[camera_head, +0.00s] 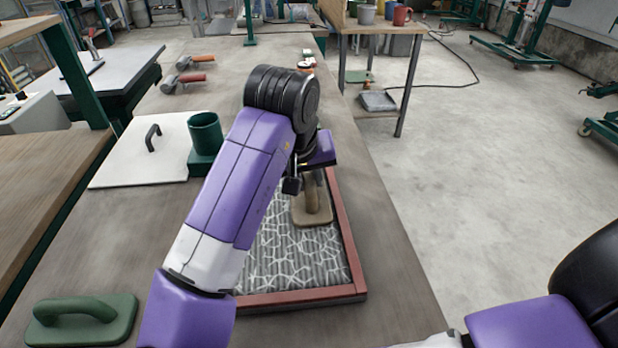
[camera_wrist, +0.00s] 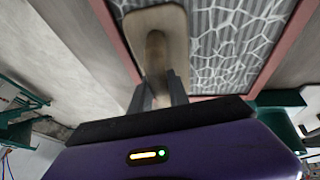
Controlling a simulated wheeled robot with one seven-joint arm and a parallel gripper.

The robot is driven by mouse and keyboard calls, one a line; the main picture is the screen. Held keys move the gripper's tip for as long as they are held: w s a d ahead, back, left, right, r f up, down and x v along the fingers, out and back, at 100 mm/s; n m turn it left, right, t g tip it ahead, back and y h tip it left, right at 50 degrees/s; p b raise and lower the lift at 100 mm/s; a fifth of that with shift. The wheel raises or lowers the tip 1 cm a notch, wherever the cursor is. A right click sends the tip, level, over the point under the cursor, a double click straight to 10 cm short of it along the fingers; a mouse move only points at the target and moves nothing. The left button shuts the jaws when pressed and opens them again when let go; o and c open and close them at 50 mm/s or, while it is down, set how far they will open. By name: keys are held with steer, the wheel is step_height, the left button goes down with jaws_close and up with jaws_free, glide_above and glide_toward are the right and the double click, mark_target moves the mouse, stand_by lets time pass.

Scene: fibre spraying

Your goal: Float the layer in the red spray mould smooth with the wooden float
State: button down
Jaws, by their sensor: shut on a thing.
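The red spray mould (camera_head: 357,262) lies on the long bench, partly behind my arm. Its layer (camera_head: 290,262) is grey and ribbed with a net of white strands; it also shows in the wrist view (camera_wrist: 230,62). My gripper (camera_wrist: 163,92) is shut on the float's handle, with the board (camera_wrist: 180,27) beyond the fingers.
A green float (camera_head: 82,319) lies at the bench's front left. A white board with a black handle (camera_head: 140,155) and a green cup-shaped holder (camera_head: 205,140) stand left of the mould. Two orange-handled tools (camera_head: 188,72) lie farther back. Open floor is to the right.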

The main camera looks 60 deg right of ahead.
mark_target(311, 190)
steer(key=shift+f, duration=0.1)
steer(key=shift+s+a, duration=1.25)
steer(key=shift+a, duration=0.3)
steer(key=shift+s+a, duration=0.8)
steer(key=shift+a, duration=0.2)
steer(key=shift+s+a, duration=0.75)
steer(key=shift+a, duration=0.3)
steer(key=shift+s+a, duration=0.8)
steer(key=shift+a, duration=0.2)
steer(key=shift+w+d+p, duration=0.3)
steer(key=shift+w+d, duration=0.5)
steer(key=shift+d, duration=0.25)
steer(key=shift+w+d+p, duration=0.3)
steer(key=shift+w+d, duration=0.5)
steer(key=shift+d, duration=0.2)
steer(key=shift+w+d+p, duration=0.3)
steer(key=shift+w+d, duration=0.5)
steer(key=shift+d, duration=0.25)
steer(key=shift+w+d+p, duration=0.35)
steer(key=shift+w+d, duration=0.1)
steer(key=shift+d, duration=0.15)
steer(key=shift+w+d, duration=0.7)
steer(key=shift+d, duration=0.2)
steer(key=shift+p, duration=0.35)
